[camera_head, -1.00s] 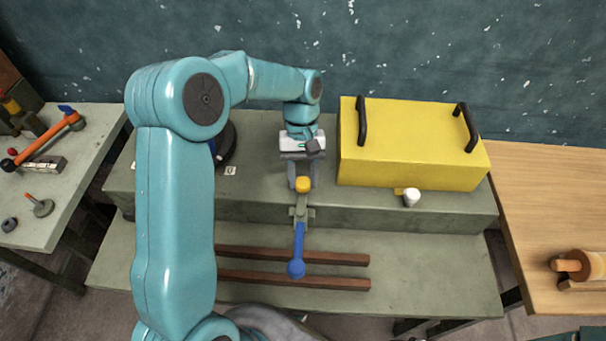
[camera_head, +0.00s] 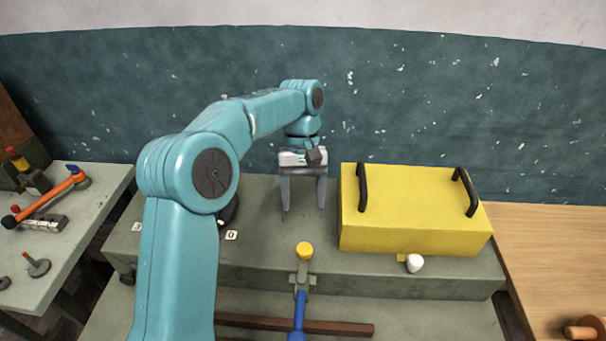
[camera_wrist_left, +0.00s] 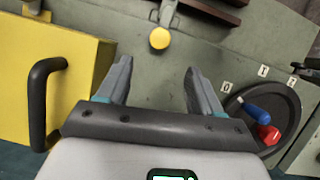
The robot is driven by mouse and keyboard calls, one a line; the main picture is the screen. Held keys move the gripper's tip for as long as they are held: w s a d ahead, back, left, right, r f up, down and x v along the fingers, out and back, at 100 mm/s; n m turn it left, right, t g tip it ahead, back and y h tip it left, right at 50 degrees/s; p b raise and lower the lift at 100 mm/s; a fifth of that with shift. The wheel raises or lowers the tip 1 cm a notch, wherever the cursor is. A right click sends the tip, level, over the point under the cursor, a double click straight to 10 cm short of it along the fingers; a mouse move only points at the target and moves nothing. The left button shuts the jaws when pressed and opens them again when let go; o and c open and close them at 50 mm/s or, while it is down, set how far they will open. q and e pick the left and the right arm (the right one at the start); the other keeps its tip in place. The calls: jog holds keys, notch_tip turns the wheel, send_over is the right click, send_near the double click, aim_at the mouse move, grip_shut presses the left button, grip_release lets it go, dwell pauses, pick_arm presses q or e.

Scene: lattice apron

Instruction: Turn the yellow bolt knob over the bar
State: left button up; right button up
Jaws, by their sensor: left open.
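The yellow bolt knob (camera_head: 304,250) stands on a grey bracket at the front edge of the raised grey bench. A blue lever (camera_head: 299,314) hangs down in front of it. My left gripper (camera_head: 304,212) is open and empty, behind and above the knob and apart from it. In the left wrist view the yellow knob (camera_wrist_left: 160,38) lies beyond the gap between the open fingers (camera_wrist_left: 158,88). I cannot make out a separate bar at the knob. My right gripper is in neither view.
A yellow box (camera_head: 410,210) with two black handles stands right of the gripper, with a white knob (camera_head: 414,263) at its front. A dark round dial (camera_wrist_left: 262,118) with blue and red parts lies left of the gripper. Brown rails (camera_head: 345,328) lie on the lower shelf.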

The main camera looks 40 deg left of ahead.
pick_arm(q)
jog(key=v, duration=0.5)
jog(key=shift+r+p, duration=0.1)
jog(key=shift+p, duration=0.3)
